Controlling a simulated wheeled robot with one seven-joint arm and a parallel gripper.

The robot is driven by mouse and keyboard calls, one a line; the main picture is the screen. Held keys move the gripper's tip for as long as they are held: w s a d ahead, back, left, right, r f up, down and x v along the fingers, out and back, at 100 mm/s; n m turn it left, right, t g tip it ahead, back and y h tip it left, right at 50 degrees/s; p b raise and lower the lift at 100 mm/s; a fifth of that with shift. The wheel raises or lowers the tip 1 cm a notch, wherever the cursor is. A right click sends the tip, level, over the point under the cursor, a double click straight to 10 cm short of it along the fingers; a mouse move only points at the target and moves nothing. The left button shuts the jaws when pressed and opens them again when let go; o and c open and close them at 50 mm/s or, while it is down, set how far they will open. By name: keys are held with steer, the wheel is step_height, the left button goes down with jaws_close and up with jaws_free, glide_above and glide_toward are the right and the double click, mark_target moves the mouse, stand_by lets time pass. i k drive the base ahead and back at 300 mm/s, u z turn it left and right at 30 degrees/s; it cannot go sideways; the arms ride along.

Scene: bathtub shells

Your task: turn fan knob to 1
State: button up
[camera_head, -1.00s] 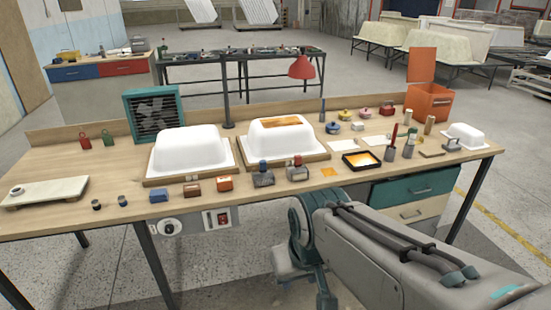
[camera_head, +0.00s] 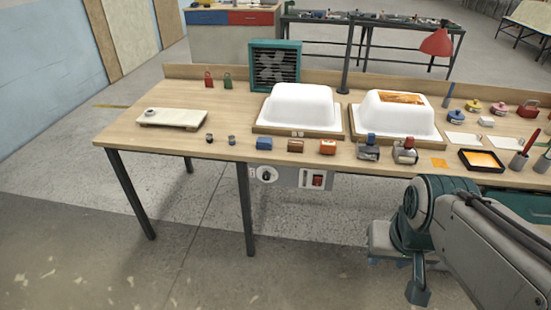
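A fan (camera_head: 275,66) in a teal square frame stands at the back of the workbench, left of the middle. A round white dial with a dark centre, which looks like the fan knob (camera_head: 266,174), is on a panel under the bench's front edge. Its setting is too small to read. My arm (camera_head: 490,240) shows at the lower right, in front of the bench and right of the knob. My gripper cannot be made out clearly at the arm's end.
The wooden workbench (camera_head: 120,132) carries two white tub shells (camera_head: 300,105) on boards, a red lamp (camera_head: 436,42), small blocks and tools. Bench legs (camera_head: 246,210) stand below the knob's left side. The floor (camera_head: 190,260) left of my arm is clear.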

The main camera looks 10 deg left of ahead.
mark_target(266, 176)
steer(key=u, duration=0.05)
steer(key=k, duration=0.65)
steer(key=z, duration=0.65)
steer(key=i, duration=1.35)
steer(key=u, duration=0.75)
